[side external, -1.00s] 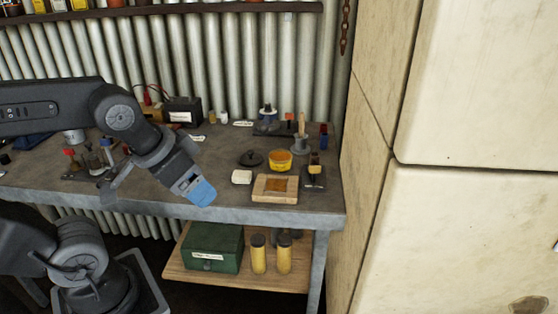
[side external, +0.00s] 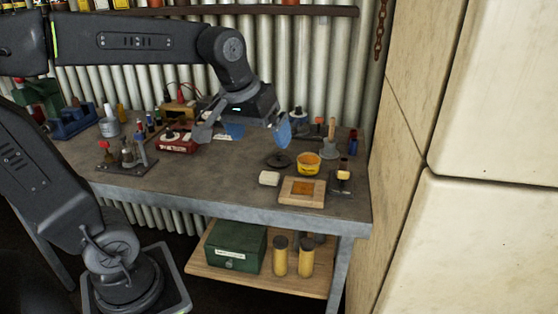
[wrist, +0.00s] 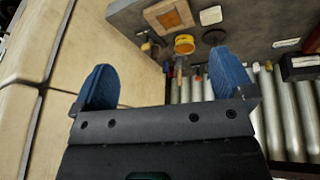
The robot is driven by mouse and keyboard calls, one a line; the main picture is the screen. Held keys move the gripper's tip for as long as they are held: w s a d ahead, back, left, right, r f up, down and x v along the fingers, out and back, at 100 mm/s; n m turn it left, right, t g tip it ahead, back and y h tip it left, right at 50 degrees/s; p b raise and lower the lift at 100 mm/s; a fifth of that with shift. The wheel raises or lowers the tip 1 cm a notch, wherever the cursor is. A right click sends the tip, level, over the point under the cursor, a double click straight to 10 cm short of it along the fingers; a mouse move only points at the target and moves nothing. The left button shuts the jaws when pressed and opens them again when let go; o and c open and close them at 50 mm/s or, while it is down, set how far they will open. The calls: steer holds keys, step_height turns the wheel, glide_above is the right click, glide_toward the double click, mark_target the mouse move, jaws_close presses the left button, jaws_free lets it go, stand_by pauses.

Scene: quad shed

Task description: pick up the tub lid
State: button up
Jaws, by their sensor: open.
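The tub lid (side external: 277,160) is a dark round disc with a small knob, lying flat on the bench just left of a yellow tub (side external: 308,163). In the wrist view the lid (wrist: 214,37) is near the top, beyond the right fingertip, with the yellow tub (wrist: 184,44) left of it. My gripper (side external: 260,132) is open and empty, its blue-padded fingers spread wide above the back of the bench. It appears above and behind the lid, not touching it. In the wrist view its fingers (wrist: 158,82) show at both sides with nothing between them.
A wooden frame (side external: 301,201) and a pale block (side external: 269,178) lie in front of the lid. A black battery box (side external: 250,102) is at the back. The front-middle bench is clear.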

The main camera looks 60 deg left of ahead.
steer(key=w+a+n+g, duration=0.1)
steer(key=w+a+n, duration=0.35)
steer(key=w, duration=0.25)
steer(key=n+g, duration=0.3)
steer(key=n, duration=0.7)
glide_above(278, 155)
steer(key=a, duration=0.2)
step_height(278, 155, down, 11)
steer(key=shift+h, duration=0.3)
steer(key=f, duration=0.7)
steer(key=shift+w+d+f, duration=0.15)
steer(key=shift+d+f, duration=0.05)
steer(key=shift+f, duration=0.15)
steer(key=shift+w+d+f, duration=0.1)
steer(key=shift+d+f, duration=0.05)
steer(key=shift+f, duration=0.8)
steer(key=shift+w+d+f, duration=0.1)
steer(key=shift+f, duration=0.9)
steer(key=shift+w+d+f, duration=0.1)
steer(key=shift+d+f, duration=0.05)
steer(key=shift+f, duration=0.8)
steer(key=shift+c, duration=0.3)
steer(key=c, duration=0.6)
steer(key=shift+c, duration=0.2)
